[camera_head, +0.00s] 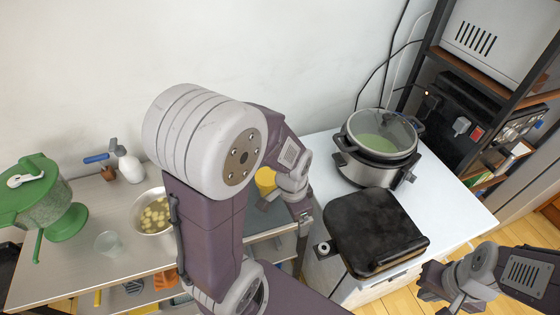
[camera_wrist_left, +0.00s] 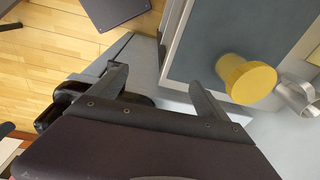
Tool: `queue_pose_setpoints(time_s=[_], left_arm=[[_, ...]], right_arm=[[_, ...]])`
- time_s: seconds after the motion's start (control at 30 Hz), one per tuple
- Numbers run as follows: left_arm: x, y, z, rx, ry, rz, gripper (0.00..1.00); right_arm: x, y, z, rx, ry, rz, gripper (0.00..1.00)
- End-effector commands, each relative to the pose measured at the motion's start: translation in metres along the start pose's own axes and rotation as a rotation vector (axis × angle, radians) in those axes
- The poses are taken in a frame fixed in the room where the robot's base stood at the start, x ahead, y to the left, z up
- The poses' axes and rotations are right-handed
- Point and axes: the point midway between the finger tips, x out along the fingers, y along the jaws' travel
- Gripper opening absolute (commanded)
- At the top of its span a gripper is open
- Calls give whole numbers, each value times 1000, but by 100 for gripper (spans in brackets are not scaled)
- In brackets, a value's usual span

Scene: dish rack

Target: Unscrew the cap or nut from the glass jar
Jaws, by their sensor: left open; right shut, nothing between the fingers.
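A round yellow lid (camera_wrist_left: 250,82) shows in the left wrist view, to the right of my left gripper (camera_wrist_left: 162,92) and apart from its fingers. A narrower yellow body shows beside it; I cannot make out clear glass there. In the head view the yellow thing (camera_head: 265,180) is partly hidden behind my left arm. My left gripper's two fingers are spread with nothing between them. In the head view it hangs by the counter's front edge. My right gripper (camera_head: 452,298) is shut and empty at the lower right, far from the yellow thing.
A metal cup (camera_wrist_left: 298,95) stands close to the yellow lid. A black griddle (camera_head: 376,230) and a lidded pot (camera_head: 378,145) stand right of my left arm. A bowl (camera_head: 153,212), a clear glass (camera_head: 108,243) and a green pot (camera_head: 45,195) are on the left.

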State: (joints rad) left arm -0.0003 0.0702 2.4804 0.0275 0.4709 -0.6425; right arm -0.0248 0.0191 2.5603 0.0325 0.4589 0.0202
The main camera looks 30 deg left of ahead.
Motion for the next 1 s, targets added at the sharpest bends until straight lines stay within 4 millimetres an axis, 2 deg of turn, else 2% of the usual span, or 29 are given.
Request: queue_pose_setpoints(time_s=[0.03, 0.13, 0.27, 0.37, 0.47, 0.53, 0.6, 0.7, 0.8, 1.0], left_arm=[[6, -4, -2, 87, 0, -2, 88], [7, -16, -8, 311, -1, -5, 88], [-2, -39, -18, 676, -10, -7, 88], [-20, -68, -26, 1020, -23, 0, 88], [-46, -103, -27, 1369, -36, 26, 88], [-65, -129, -20, 1565, -40, 59, 88], [-72, -147, -10, 1674, -37, 90, 88], [-74, -161, 3, 1744, -29, 121, 88], [-71, -168, 10, 1773, -23, 136, 88], [-66, -168, 12, 1782, -22, 137, 88]], right_arm=[[6, 0, 0, 0, 0, 0, 0], [4, 0, 0, 0, 0, 0, 0], [-12, 0, -1, 0, 1, 0, 0], [-42, -1, -4, 0, 1, 0, 0], [-87, -2, -9, 0, 1, 0, 0], [-124, -2, -13, 0, 1, 0, 0], [-148, -3, -16, 0, 2, 0, 0], [-166, -3, -18, 0, 1, 0, 0], [-171, -3, -18, 0, 1, 0, 0], [-167, -3, -17, 0, 0, 0, 0]])
